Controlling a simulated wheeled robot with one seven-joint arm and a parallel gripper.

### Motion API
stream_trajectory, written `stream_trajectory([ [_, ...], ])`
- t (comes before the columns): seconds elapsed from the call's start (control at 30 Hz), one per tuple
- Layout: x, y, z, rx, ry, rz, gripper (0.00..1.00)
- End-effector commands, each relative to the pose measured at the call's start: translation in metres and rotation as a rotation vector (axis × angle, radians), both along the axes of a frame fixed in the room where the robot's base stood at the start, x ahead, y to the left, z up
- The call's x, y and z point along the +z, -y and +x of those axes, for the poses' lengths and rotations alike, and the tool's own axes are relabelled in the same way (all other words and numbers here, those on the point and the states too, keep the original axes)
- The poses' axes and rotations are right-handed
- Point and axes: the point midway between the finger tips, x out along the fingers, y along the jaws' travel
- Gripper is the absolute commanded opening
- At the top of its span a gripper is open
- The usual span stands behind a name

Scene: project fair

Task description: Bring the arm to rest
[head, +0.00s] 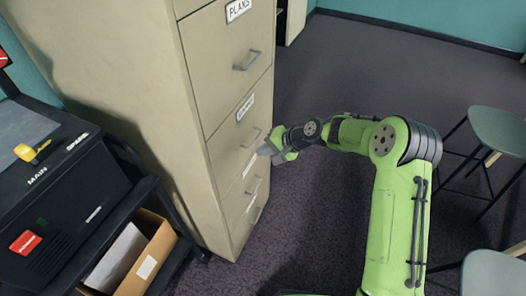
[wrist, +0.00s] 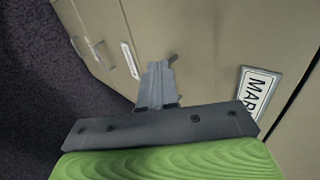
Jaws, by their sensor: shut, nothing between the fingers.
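My green arm reaches from the lower right toward a tall beige filing cabinet (head: 150,110) in the head view. My gripper (head: 268,150) is in front of the cabinet's drawer fronts, near the middle drawers. In the wrist view my gripper (wrist: 158,70) is shut with nothing between its fingers. The cabinet face (wrist: 200,40) fills the background there, with a label partly reading "MAR" (wrist: 257,95) at the right. The drawers look closed. I cannot tell whether the fingertips touch the cabinet.
Grey-green stools (head: 500,128) stand at the right. The carpet (head: 350,70) behind my arm is clear.

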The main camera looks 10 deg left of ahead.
Motion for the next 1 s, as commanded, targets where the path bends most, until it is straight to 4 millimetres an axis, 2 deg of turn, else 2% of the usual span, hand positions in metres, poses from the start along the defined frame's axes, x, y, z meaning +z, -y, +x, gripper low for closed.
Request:
stream_trajectory([
  [0.03, 0.011, 0.010, -0.002, -0.004, 0.001, -0.003, 0.00],
  [0.2, 0.029, 0.030, -0.008, -0.004, 0.000, -0.003, 0.00],
  [0.47, 0.032, 0.034, -0.010, -0.001, -0.002, -0.003, 0.00],
  [0.57, 0.043, 0.037, -0.015, 0.016, 0.018, -0.039, 0.00],
  [0.67, 0.077, 0.050, -0.034, 0.066, 0.071, -0.159, 0.00],
  [0.77, 0.120, 0.074, -0.064, 0.116, 0.132, -0.324, 0.00],
  [0.87, 0.164, 0.101, -0.102, 0.146, 0.186, -0.482, 0.00],
  [1.0, 0.219, 0.141, -0.165, 0.152, 0.248, -0.668, 0.00],
])
